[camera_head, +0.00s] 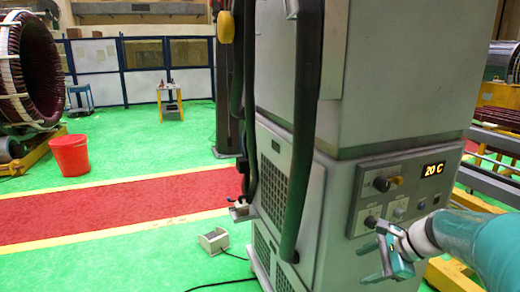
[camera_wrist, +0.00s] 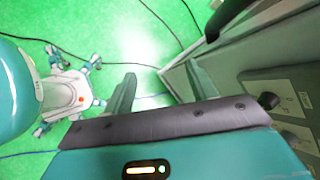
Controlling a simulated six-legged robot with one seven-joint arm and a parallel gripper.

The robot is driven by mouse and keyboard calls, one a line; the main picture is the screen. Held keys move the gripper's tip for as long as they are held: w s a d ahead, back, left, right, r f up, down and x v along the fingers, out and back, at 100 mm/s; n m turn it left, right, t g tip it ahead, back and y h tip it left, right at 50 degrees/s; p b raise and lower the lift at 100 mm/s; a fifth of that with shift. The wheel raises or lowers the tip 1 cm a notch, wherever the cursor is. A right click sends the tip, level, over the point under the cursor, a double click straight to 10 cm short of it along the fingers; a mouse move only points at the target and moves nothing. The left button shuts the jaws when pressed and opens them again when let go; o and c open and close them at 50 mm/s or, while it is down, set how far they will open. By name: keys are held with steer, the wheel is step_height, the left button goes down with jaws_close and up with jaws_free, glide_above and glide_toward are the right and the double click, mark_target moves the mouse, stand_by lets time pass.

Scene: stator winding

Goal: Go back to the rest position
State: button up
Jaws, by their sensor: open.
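My gripper (camera_head: 362,265) is open and empty at the lower right of the head view. It is in front of the grey cabinet (camera_head: 400,90), beside and below the control panel (camera_head: 403,198). From this view I cannot tell whether a finger touches the cabinet. In the wrist view, the two fingers of my gripper (camera_wrist: 163,85) stand apart with green floor between them. The cabinet and its panel (camera_wrist: 283,100) are at the right there.
Black hoses (camera_head: 302,130) hang down the cabinet's left side. A small box (camera_head: 214,240) with a cable lies on the green floor. A red bucket (camera_head: 70,155) stands left, near a large ring-shaped stator (camera_head: 38,70). The red walkway (camera_head: 110,208) is clear.

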steer(key=s+a+r+n+h, duration=0.2)
steer(key=s+a+n, duration=0.3)
steer(key=s+n, duration=0.4)
steer(key=s+a+r+n+h, duration=0.2)
steer(key=s+a+n+h, duration=0.2)
steer(key=s+n, duration=0.5)
steer(key=shift+s+a+t, duration=0.4)
steer(key=shift+s+a, duration=0.6)
steer(key=shift+a, duration=0.15)
